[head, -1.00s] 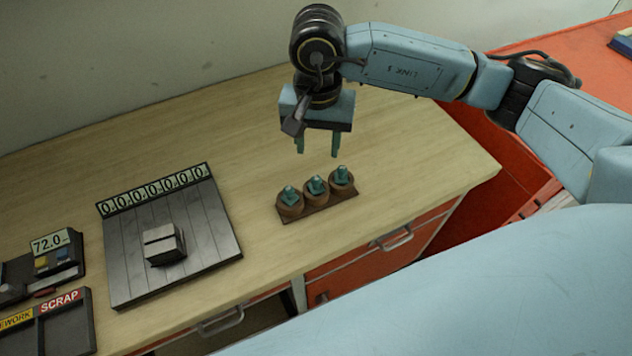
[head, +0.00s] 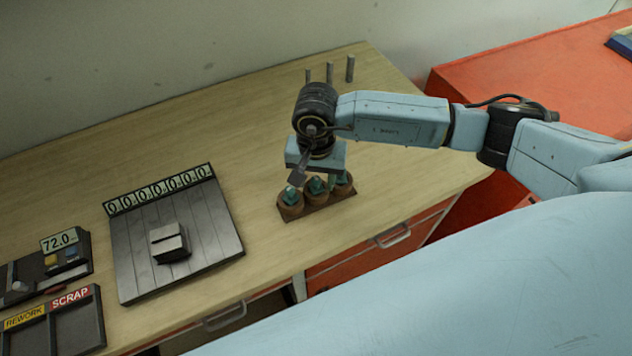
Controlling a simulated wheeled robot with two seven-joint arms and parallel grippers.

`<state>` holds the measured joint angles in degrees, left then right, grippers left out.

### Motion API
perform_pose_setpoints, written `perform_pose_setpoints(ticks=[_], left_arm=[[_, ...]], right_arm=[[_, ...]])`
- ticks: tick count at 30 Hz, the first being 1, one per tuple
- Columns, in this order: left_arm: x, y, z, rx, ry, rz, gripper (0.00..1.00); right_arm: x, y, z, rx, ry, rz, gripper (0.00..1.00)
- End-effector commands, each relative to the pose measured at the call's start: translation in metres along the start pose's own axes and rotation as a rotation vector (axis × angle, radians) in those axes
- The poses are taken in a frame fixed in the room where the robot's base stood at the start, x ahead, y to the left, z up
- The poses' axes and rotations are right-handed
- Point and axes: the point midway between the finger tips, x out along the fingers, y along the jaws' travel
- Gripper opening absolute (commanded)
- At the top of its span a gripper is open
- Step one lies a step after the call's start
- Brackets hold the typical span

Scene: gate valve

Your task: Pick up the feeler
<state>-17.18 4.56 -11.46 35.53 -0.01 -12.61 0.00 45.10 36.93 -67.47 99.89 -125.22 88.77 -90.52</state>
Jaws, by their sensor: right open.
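Three teal-green pieces sit upright in round brown cups on a small brown rack (head: 318,208) near the front edge of the wooden bench. They are the left piece (head: 291,194), the middle piece (head: 317,186) and the right piece, which is partly hidden. I cannot tell which of them is the feeler. The similar colours hide whether a finger touches a piece. My left gripper is not in view.
A dark plate (head: 198,235) with a row of zeros and a grey block (head: 169,243) lies left of the rack. A box reading 72.0 (head: 60,262) and a REWORK/SCRAP tray (head: 77,325) are farther left. Grey posts (head: 350,69) stand behind my right arm.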

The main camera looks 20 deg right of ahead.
Motion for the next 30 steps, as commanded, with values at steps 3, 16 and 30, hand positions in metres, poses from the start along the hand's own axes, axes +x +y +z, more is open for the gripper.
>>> perform_pose_setpoints(ticks=[3,16,30], left_arm=[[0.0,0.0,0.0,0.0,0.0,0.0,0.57],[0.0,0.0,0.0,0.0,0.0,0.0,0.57],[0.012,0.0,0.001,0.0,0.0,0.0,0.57]], right_arm=[[0.0,0.0,0.0,0.0,0.0,0.0,0.39],[-0.001,0.0,0.0,0.001,0.0,0.0,0.0],[-0.056,-0.001,-0.002,-0.001,0.006,-0.005,0.0]])
